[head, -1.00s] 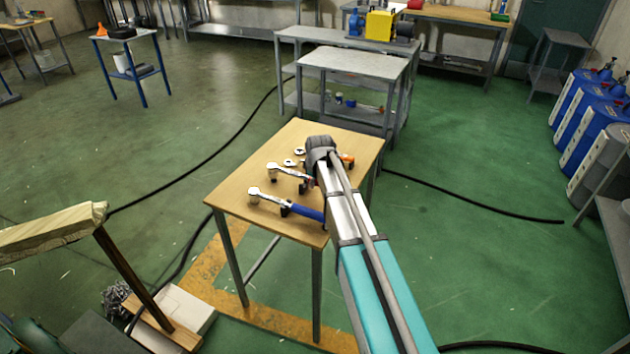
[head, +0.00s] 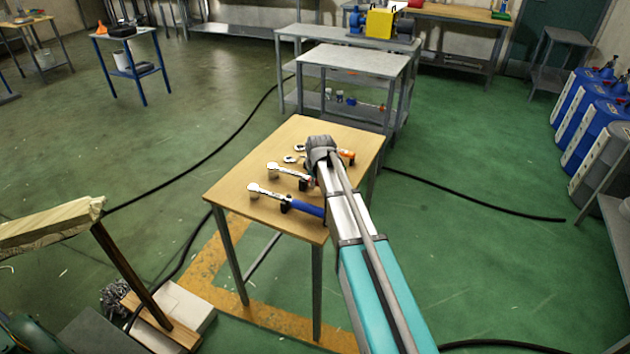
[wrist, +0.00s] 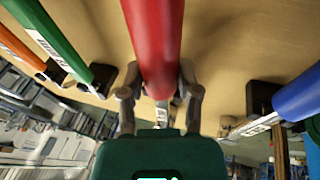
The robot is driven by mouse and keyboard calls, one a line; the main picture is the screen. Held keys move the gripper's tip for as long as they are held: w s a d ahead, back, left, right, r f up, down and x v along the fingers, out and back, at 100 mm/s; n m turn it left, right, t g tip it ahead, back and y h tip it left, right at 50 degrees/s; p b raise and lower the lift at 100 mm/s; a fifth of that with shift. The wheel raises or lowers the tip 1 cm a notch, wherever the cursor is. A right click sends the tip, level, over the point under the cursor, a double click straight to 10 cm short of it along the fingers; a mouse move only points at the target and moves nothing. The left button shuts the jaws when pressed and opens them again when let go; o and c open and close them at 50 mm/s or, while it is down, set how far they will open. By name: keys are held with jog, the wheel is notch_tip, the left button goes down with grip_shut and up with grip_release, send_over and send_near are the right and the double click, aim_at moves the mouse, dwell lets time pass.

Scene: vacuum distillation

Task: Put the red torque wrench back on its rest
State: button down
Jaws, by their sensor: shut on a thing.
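The red torque wrench's thick red handle (wrist: 152,40) runs down the middle of the wrist view. My gripper (wrist: 160,92) is shut on it, with one finger on each side. In the head view its chrome head (head: 274,169) shows left of my arm, over the wooden table (head: 236,184). My gripper itself is hidden behind the arm there. I cannot tell whether the wrench touches its rest. A dark block (head: 304,183) shows by the wrench shaft.
A blue-handled wrench (head: 300,206) lies nearest the table's front edge, supported by a black rest (wrist: 262,97). Green (wrist: 48,32) and orange (wrist: 20,48) handles lie on the other side, the green one close to mine. A grey bench (head: 350,64) stands behind.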

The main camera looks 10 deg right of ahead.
jog(key=shift+f+b, duration=0.4)
jog(key=shift+c, duration=1.2)
grip_release()
jog(key=shift+r, duration=0.2)
notch_tip(320, 180, up, 9)
jog(key=p, duration=0.9)
jog(key=shift+f, duration=0.15)
jog(key=s+d+r+m+g+p, duration=0.1)
jog(key=s+m, duration=0.4)
jog(key=s, duration=0.9)
jog(key=s+d+r+m+g+p, duration=0.1)
jog(key=s+m, duration=0.5)
jog(key=s, duration=0.9)
jog(key=shift+g+p, duration=0.6)
jog(key=shift+g, duration=0.4)
